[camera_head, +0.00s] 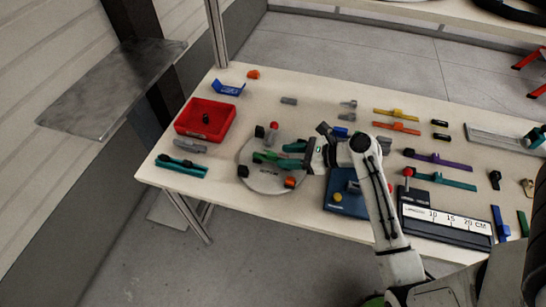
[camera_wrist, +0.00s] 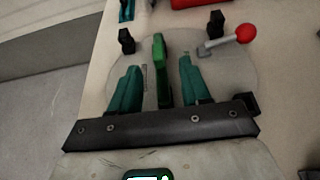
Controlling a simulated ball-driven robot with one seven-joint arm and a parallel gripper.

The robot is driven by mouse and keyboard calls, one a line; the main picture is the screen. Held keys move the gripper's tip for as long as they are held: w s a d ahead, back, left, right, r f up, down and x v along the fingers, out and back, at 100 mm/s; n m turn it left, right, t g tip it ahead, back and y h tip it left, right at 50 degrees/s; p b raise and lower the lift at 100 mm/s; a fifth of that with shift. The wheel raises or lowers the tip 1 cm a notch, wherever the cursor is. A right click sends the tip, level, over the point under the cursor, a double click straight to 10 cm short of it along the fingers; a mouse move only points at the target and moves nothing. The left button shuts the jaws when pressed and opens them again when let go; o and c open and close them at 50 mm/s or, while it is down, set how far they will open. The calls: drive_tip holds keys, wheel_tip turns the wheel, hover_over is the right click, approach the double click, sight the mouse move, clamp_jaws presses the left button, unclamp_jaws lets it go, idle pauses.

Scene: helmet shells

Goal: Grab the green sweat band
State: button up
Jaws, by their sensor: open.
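The green sweat band (camera_head: 264,156) is a narrow bright green piece on the round grey plate (camera_head: 256,180). In the wrist view the band (camera_wrist: 160,62) stands lengthwise in the middle, between two teal fingers. My gripper (camera_head: 287,156) reaches over the plate from the right. Its fingers are open, one on each side of the band, with a visible gap on both sides in the wrist view (camera_wrist: 159,80). The near end of the band lies between the fingers. I cannot tell the height of the fingertips above the plate.
A red-knobbed lever (camera_wrist: 244,34) stands at the plate's edge, near the right finger. Black blocks (camera_wrist: 127,40) and an orange block (camera_head: 290,182) also sit around the rim. A red bin (camera_head: 205,119) is at the left. Several coloured tools lie to the right.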

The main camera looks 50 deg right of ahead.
sight(272, 157)
drive_tip(key=shift+p+x, duration=0.35)
drive_tip(key=shift+x, duration=2.45)
drive_tip(key=shift+r, duration=0.1)
clamp_jaws()
